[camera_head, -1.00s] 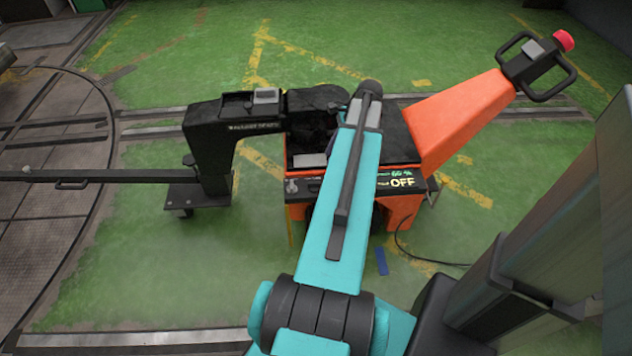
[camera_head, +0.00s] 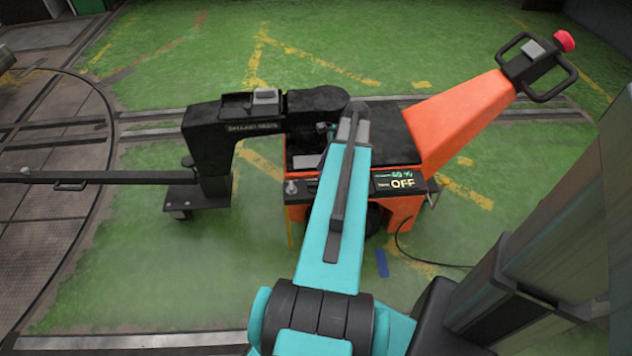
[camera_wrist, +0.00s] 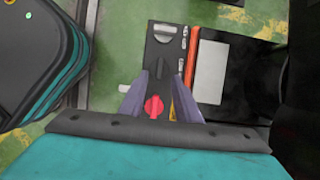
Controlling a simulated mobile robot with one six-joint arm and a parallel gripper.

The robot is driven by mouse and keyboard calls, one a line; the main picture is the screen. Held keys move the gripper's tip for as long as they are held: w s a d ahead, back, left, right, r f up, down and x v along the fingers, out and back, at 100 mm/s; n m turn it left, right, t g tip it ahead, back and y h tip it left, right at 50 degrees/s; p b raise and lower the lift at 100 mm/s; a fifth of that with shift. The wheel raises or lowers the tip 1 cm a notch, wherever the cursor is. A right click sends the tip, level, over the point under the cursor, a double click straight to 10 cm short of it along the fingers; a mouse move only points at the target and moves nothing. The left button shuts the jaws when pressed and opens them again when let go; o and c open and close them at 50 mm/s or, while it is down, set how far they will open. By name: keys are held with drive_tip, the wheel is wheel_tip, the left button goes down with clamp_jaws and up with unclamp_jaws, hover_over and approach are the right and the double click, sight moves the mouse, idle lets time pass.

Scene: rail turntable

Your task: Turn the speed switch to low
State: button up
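In the wrist view my gripper (camera_wrist: 161,84) is open, its two grey-purple fingers apart with nothing held. A red knob (camera_wrist: 154,106) shows between the fingers, near the palm. No label is readable there, so I cannot tell which is the speed switch. In the head view my arm covers the gripper and part of the orange machine's (camera_head: 455,120) front panel. The panel's display (camera_head: 400,181) reads OFF.
A black beam assembly (camera_head: 215,150) reaches from the left to the machine's top. A long bar (camera_head: 100,177) extends left over the round turntable (camera_head: 45,240). A handle with a red button (camera_head: 564,41) rises at right. A cable (camera_head: 425,260) lies on the green floor.

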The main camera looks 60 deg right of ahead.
sight(314, 183)
drive_tip(key=x, duration=0.6)
drive_tip(key=shift+w+f+b, duration=0.1)
drive_tip(key=shift+f+b, duration=0.1)
drive_tip(key=shift+b, duration=0.15)
drive_tip(key=shift+c, duration=0.5)
clamp_jaws()
